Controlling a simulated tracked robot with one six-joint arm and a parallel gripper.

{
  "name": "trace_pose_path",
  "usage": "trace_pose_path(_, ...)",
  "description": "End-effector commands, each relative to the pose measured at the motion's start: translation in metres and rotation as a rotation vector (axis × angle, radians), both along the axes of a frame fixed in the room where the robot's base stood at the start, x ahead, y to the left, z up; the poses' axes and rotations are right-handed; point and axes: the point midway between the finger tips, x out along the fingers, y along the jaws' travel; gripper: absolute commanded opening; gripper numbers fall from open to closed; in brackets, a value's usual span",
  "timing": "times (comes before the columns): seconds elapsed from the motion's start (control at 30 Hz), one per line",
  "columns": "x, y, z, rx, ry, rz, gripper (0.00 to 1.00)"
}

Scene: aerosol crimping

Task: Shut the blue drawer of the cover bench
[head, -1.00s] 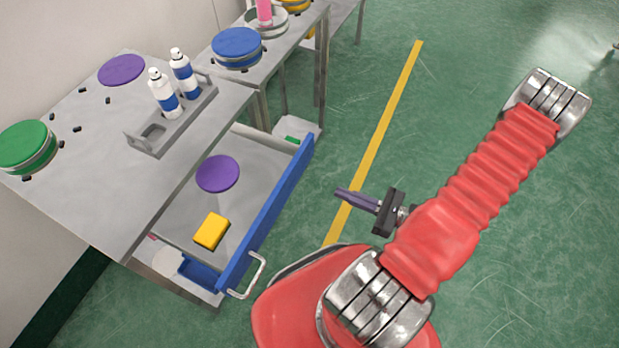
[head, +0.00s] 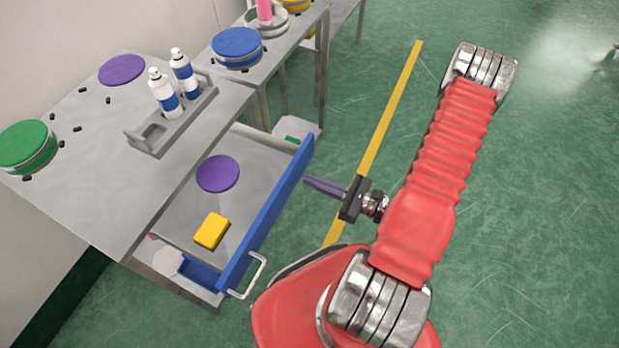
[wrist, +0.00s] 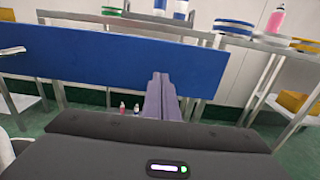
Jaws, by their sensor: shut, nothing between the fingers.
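The blue drawer (head: 268,215) of the cover bench (head: 95,150) stands pulled out, its blue front facing my arm. A metal handle (head: 254,276) sits on the front near its lower end in the head view. Inside lie a purple disc (head: 218,173) and a yellow block (head: 212,231). My gripper (head: 308,182) is shut and empty, its fingers pointing at the drawer front near its far end. The wrist view shows the fingers (wrist: 162,90) in front of the blue front (wrist: 110,55). I cannot tell whether they touch it.
A grey rack (head: 172,125) with two white-and-blue cans stands on the bench top, with purple and green round pieces beside it. Another bench with a blue-topped tin (head: 237,46) stands behind. The green floor right of the yellow line (head: 390,125) is mostly clear.

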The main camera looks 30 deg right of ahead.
Motion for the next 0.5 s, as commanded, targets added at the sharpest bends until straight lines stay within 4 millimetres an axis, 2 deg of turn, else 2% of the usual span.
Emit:
trace_pose_path(0.2, 0.013, 0.010, 0.000, -0.001, 0.001, 0.002, 0.00)
trace_pose_path(0.5, 0.017, 0.012, 0.000, 0.000, 0.000, 0.000, 0.00)
